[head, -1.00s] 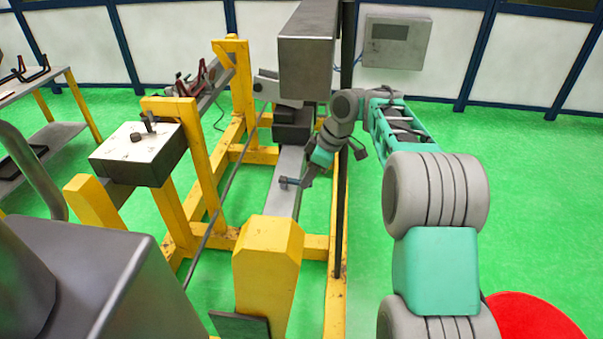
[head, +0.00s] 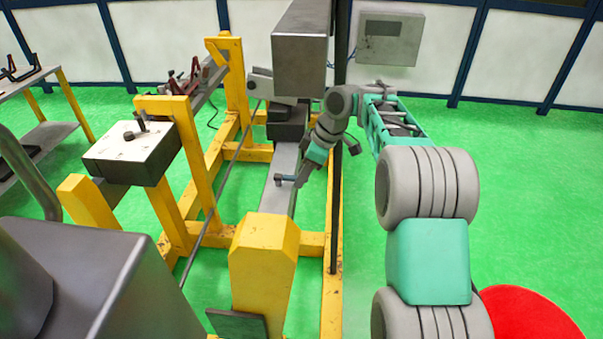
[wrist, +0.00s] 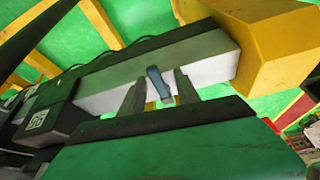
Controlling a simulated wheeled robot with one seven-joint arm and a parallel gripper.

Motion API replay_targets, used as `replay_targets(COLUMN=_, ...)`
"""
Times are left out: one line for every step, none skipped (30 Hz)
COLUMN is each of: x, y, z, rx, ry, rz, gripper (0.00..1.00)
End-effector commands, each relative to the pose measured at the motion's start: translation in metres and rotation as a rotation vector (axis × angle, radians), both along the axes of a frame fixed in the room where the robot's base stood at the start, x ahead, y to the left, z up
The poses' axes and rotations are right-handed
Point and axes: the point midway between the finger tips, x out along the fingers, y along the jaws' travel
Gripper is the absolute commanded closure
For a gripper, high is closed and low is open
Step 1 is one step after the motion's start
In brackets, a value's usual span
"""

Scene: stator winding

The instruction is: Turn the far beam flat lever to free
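The far beam (head: 279,196) is a flat grey bar running between the dark block and the yellow post. Its lever (head: 285,178) is a small blue-grey piece on the beam's top, partly covered by my gripper in the head view. My gripper (head: 303,180) reaches down to the beam from the right. In the wrist view, the two dark fingers of my gripper (wrist: 160,78) are apart. The lever (wrist: 158,86) stands tilted between them, with a gap visible on each side. The pale beam (wrist: 212,62) runs behind it.
A yellow post (head: 263,255) stands at the beam's near end, and a large grey block (head: 300,65) overhangs its far end. A dark upright pole (head: 336,215) is close to my arm. A pale-topped box (head: 130,150) sits on the left.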

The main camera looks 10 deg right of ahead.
Motion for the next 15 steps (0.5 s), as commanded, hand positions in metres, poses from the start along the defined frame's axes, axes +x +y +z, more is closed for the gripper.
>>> replay_targets(x=0.000, y=0.000, z=0.001, rx=0.000, ry=0.000, rz=0.001, gripper=0.62)
replay_targets(x=0.000, y=-0.001, z=0.003, rx=0.000, ry=0.000, rz=0.001, gripper=0.62)
replay_targets(x=-0.001, y=-0.002, z=0.007, rx=0.000, ry=-0.001, rz=0.002, gripper=0.62)
replay_targets(x=-0.001, y=-0.004, z=0.011, rx=0.000, ry=-0.001, rz=0.000, gripper=0.62)
replay_targets(x=-0.002, y=-0.006, z=0.016, rx=0.000, ry=-0.002, rz=0.000, gripper=0.62)
replay_targets(x=-0.003, y=-0.008, z=0.024, rx=0.000, ry=-0.004, rz=0.001, gripper=0.62)
replay_targets(x=-0.004, y=-0.011, z=0.030, rx=-0.001, ry=-0.002, rz=0.001, gripper=0.62)
replay_targets(x=-0.005, y=-0.013, z=0.037, rx=0.000, ry=-0.003, rz=0.001, gripper=0.62)
replay_targets(x=-0.006, y=-0.016, z=0.044, rx=0.000, ry=-0.003, rz=0.001, gripper=0.62)
replay_targets(x=-0.007, y=-0.018, z=0.050, rx=-0.001, ry=-0.002, rz=0.000, gripper=0.62)
replay_targets(x=-0.007, y=-0.020, z=0.056, rx=-0.001, ry=-0.002, rz=0.001, gripper=0.62)
replay_targets(x=-0.008, y=-0.022, z=0.061, rx=-0.001, ry=-0.002, rz=0.001, gripper=0.62)
replay_targets(x=-0.009, y=-0.023, z=0.065, rx=-0.001, ry=-0.002, rz=0.001, gripper=0.62)
replay_targets(x=-0.010, y=-0.024, z=0.067, rx=0.001, ry=-0.001, rz=0.001, gripper=0.62)
replay_targets(x=-0.010, y=-0.025, z=0.068, rx=0.001, ry=0.000, rz=0.001, gripper=0.62)
